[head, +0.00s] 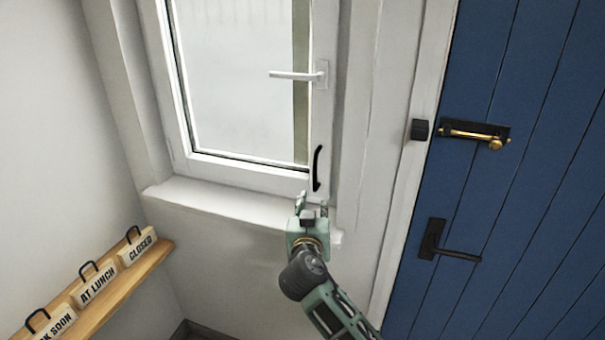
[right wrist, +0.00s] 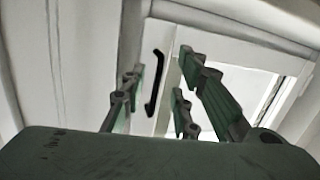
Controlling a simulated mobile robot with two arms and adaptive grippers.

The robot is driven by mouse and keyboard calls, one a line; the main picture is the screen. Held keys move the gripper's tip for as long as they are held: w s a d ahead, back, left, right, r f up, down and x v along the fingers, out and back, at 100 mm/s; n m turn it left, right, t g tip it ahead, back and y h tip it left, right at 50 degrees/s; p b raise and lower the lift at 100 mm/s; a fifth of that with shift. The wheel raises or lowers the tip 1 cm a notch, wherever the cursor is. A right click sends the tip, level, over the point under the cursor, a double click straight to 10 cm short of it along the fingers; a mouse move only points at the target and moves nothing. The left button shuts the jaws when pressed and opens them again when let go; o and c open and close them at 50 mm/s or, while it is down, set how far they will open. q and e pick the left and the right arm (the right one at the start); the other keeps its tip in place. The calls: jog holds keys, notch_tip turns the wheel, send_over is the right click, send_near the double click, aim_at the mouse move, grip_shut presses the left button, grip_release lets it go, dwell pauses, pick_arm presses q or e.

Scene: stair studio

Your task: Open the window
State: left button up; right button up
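The window (head: 240,80) has a white frame and a frosted pane; I see no gap at its frame. Its white lever handle (head: 297,75) on the right side of the sash points left, horizontal. A black pull handle (head: 317,168) sits upright low on the same side. My right gripper (head: 312,197) is just below the black handle, in front of the sill. In the right wrist view, its fingers (right wrist: 155,95) are spread with the black handle (right wrist: 155,82) beyond them, apart from them. My left gripper is not in view.
A blue plank door (head: 510,200) with a brass bolt (head: 475,134) and black lever (head: 450,250) stands at right. A wooden ledge (head: 115,290) at lower left holds several signs. The white sill (head: 220,200) juts out below the window.

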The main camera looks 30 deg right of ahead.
jog(key=m+t+h, duration=0.1)
send_near(315, 173)
jog(key=x, duration=0.4)
jog(key=p+x, duration=0.2)
jog(key=x, duration=0.3)
jog(key=shift+w+d+r+p, duration=0.1)
jog(key=shift+w+d+p, duration=0.1)
jog(key=shift+p, duration=0.1)
jog(key=shift+w+d, duration=0.3)
jog(key=shift+w, duration=0.15)
jog(key=shift+c, duration=0.5)
grip_shut()
